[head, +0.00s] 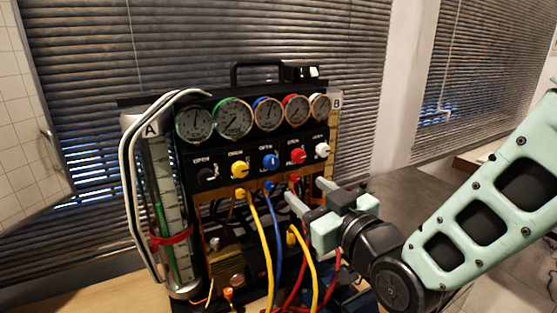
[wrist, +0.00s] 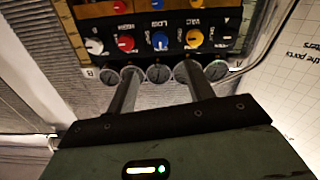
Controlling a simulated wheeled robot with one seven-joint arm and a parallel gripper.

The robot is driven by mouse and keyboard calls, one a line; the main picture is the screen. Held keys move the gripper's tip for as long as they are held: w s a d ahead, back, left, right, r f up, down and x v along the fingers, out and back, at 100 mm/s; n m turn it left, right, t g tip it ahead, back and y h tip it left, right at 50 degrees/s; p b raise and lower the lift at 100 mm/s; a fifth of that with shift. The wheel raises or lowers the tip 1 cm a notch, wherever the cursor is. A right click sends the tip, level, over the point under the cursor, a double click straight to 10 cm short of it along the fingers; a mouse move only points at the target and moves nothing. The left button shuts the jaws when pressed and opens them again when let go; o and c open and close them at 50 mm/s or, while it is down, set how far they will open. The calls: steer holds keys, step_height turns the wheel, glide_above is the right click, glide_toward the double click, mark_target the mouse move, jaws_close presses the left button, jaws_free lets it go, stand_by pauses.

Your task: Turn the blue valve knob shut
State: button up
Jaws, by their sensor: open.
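The blue valve knob (head: 270,161) is the middle one in a row of coloured knobs on the black panel, below the round gauges. In the wrist view, which shows the panel upside down, the blue knob (wrist: 160,40) lies beyond the fingertips, roughly centred between them. My gripper (head: 305,190) is to the right of and below the blue knob in the head view. In the wrist view my gripper (wrist: 160,70) has its two fingers apart with nothing between them. It is not touching the knob. The knob's exact turn angle is hard to read.
A yellow knob (head: 239,170) and a red knob (head: 298,156) flank the blue one; a black knob (head: 206,175) and a white knob (head: 321,150) are at the ends. Yellow (head: 264,250), blue and red hoses hang below. A glass tube (head: 165,215) stands left.

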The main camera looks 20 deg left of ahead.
mark_target(273, 164)
steer(key=p+x, duration=0.6)
steer(key=x, duration=0.8)
steer(key=shift+r, duration=0.1)
steer(key=shift+w+a, duration=0.25)
steer(key=shift+a, duration=0.1)
steer(key=c, duration=1)
